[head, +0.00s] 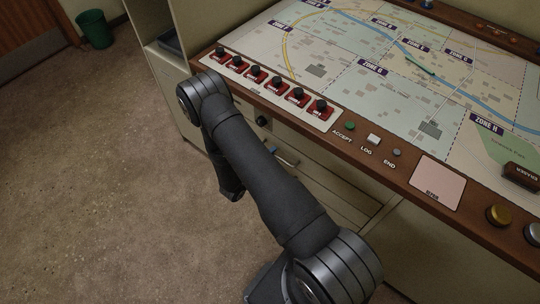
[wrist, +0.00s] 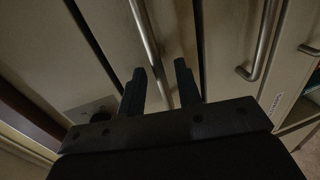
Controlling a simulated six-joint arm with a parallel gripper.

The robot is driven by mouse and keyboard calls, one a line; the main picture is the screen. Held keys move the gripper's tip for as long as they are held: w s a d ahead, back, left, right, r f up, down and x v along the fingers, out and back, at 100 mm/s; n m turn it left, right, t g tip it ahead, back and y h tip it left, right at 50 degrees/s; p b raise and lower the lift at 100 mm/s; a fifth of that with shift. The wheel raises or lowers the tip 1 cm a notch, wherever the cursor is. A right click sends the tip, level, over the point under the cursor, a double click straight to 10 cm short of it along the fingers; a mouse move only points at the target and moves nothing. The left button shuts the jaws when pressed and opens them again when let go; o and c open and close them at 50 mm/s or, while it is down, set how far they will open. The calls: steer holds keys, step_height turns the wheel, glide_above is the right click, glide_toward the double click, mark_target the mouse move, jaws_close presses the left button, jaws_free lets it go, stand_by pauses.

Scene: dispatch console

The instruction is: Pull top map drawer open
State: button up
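In the wrist view, my gripper (wrist: 160,78) is open, with two dark fingers apart and nothing held. A long metal bar handle (wrist: 146,32) on a pale drawer front (wrist: 178,35) runs between the fingers as seen from the wrist. I cannot tell how deep the fingers reach past the bar, and neither finger is clearly touching it. The drawer looks shut. In the head view, the drawer fronts (head: 325,185) lie under the console edge, partly covered by my arm. My fingertips cannot be made out there.
A second bar handle (wrist: 264,45) is on the neighbouring front. A dark knob (head: 262,121) sits on the panel below the console edge. The console top carries a map (head: 390,60), several red switches (head: 256,75) and buttons. Open floor (head: 90,180) lies left; a green bin (head: 94,29) is far off.

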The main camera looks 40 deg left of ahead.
jaws_close()
steer(key=shift+s, duration=0.1)
steer(key=f+v, duration=0.2)
steer(key=v, duration=0.9)
steer(key=s+f+v, duration=0.1)
steer(key=f+v, duration=0.1)
steer(key=v, duration=1)
steer(key=shift+f, duration=0.4)
jaws_free()
steer(key=v, duration=1.7)
steer(key=shift+s, duration=0.2)
